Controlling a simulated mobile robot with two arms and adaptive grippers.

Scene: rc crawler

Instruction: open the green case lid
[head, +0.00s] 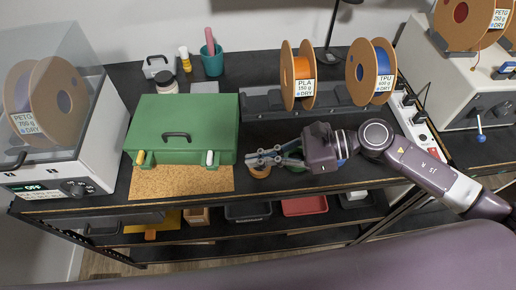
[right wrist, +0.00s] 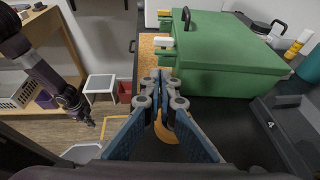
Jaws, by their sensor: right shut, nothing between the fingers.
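The green case (head: 182,118) stands on the workbench with its lid down. A black handle (head: 177,136) is on the lid near its front edge. The front has an orange-yellow latch (head: 140,157) at left and a white latch (head: 210,158) at right. My right gripper (head: 256,159) is shut and empty, just right of the case's front right corner and apart from it. The case also shows in the right wrist view (right wrist: 225,60), beyond the fingertips. My left gripper (right wrist: 86,120) shows small in the right wrist view, away from the bench; its jaw state is unclear.
A cork mat (head: 180,182) lies before the case. An orange ring (head: 260,172) lies beneath my right fingers. A filament dryer (head: 90,150) stands at left, a spool rack (head: 265,103) behind right. A teal cup (head: 212,63) and small jars stand behind the case.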

